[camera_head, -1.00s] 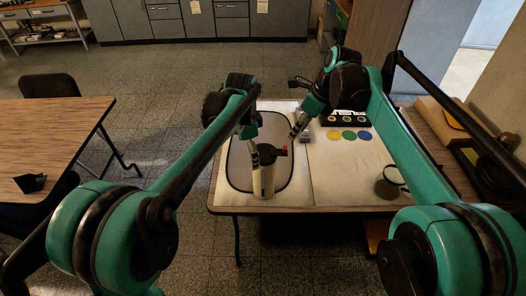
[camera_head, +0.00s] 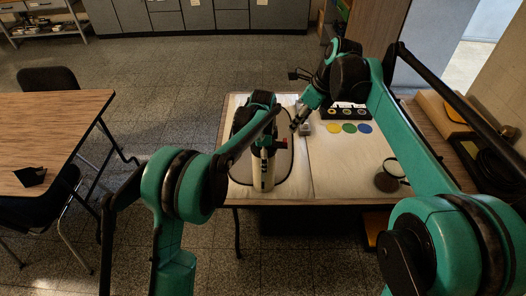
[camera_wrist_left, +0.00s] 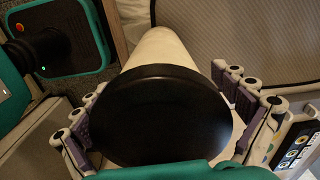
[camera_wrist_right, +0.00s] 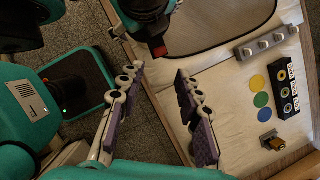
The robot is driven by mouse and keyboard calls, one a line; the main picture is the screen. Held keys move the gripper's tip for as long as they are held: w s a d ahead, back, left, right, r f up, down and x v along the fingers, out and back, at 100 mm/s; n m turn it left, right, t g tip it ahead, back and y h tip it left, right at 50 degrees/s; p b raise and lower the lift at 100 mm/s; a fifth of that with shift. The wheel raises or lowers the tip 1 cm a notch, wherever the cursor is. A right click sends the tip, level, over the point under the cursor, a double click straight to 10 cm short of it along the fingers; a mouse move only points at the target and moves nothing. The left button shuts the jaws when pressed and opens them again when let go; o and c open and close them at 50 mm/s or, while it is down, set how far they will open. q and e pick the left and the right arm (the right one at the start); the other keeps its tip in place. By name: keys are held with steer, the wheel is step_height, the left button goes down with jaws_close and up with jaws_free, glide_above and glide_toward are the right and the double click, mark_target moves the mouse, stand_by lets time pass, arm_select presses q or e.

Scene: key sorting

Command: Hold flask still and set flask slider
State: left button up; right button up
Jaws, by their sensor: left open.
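The red slider (camera_wrist_right: 159,51) shows on the black top in the right wrist view and as a small red spot in the head view. My right gripper (camera_head: 294,130) is open and empty, to the right of the flask and apart from it; its parted fingers (camera_wrist_right: 155,85) show in its wrist view.
The cloth's middle right is clear.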

arm_select(q)
steer(key=shift+f, duration=0.25)
steer(key=shift+s, duration=0.1)
steer(key=c, duration=1.7)
arm_select(e)
steer(key=shift+s, duration=0.1)
arm_select(q)
steer(key=shift+o, duration=0.2)
arm_select(e)
steer(key=c, duration=0.3)
steer(key=shift+d, duration=0.25)
jaws_close()
arm_select(q)
steer(key=shift+f, duration=0.1)
arm_select(e)
steer(key=w+d+f+n+g+y, duration=0.1)
steer(key=d+n+y, duration=0.4)
steer(key=d, duration=0.6)
steer(key=shift+f+n+g+y, duration=0.3)
steer(key=shift+f+n+y, duration=0.1)
steer(key=shift+f+n, duration=0.3)
